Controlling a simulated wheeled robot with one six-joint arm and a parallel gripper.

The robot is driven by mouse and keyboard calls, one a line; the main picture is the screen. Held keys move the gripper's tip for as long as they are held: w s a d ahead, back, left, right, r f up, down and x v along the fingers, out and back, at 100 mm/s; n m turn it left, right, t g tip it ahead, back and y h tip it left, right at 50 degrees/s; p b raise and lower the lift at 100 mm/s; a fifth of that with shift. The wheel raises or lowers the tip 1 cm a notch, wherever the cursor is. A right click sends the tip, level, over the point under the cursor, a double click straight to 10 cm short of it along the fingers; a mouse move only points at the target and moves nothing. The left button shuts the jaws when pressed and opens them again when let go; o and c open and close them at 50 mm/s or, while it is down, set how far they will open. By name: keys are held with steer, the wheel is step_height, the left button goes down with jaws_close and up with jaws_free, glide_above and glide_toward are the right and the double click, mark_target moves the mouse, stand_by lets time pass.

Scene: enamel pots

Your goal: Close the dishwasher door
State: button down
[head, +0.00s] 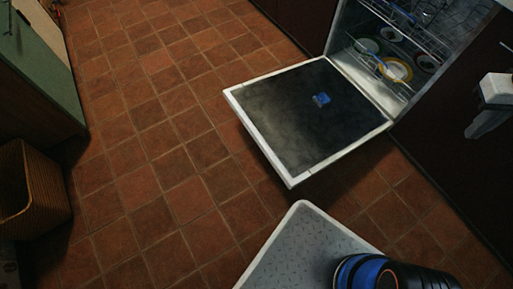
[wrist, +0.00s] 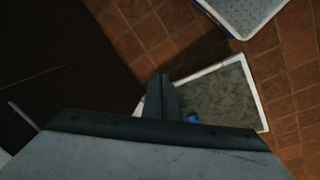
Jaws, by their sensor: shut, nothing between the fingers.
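The dishwasher door (head: 270,108) is open and lies folded down flat, with its dark inner panel facing up and a pale rim. It also shows in the wrist view (wrist: 222,97), partly hidden behind my gripper. The dishwasher (head: 375,70) is open, with wire racks and several dishes inside. My gripper (head: 472,132) is at the right edge of the head view, to the right of the door and in front of the dark cabinet front. In the wrist view my gripper (wrist: 162,78) has its fingers together and empty, overlapping the door's near-left part; I cannot tell any contact.
A small blue object (head: 321,99) sits on the door's inner panel. Dark cabinet fronts (head: 450,135) flank the dishwasher. A wicker basket (head: 42,190) and a green-sided unit (head: 45,70) stand at the left. Tiled floor (head: 150,130) is clear left of the door.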

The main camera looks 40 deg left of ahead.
steer(key=w+a+f+n+g+h, duration=0.1)
steer(key=w+a+f+n+h, duration=0.2)
steer(key=a, duration=0.7)
steer(key=w+a+f+n+h, duration=0.1)
steer(key=w+a+f+n, duration=0.3)
steer(key=a, duration=0.7)
steer(key=s+a+f+n+t+h, duration=0.1)
steer(key=s+a+f+n+h, duration=0.1)
steer(key=a+f, duration=0.65)
steer(key=s+a+f+n+t+h, duration=0.1)
steer(key=s+a+f+n+t, duration=0.15)
steer(key=a+f, duration=0.6)
steer(key=s+a+f+n+t+h, duration=0.1)
steer(key=s+a+f+n+t, duration=0.15)
steer(key=s+a+f, duration=0.45)
steer(key=s+a+f+n+t+h, duration=0.1)
steer(key=s+a+f+n+t, duration=0.3)
steer(key=a+f, duration=0.6)
steer(key=s+a+f+n+t+y, duration=0.15)
steer(key=s+f+n+t, duration=0.35)
steer(key=f, duration=0.7)
steer(key=s+f+n+t+y, duration=0.25)
steer(key=s+f, duration=0.35)
steer(key=f, duration=0.6)
steer(key=w+d+r, duration=0.3)
steer(key=w+r, duration=0.2)
steer(key=w, duration=0.4)
steer(key=shift+w+d+r+n, duration=0.2)
steer(key=shift+w+d+n, duration=0.15)
steer(key=shift+w+n, duration=0.1)
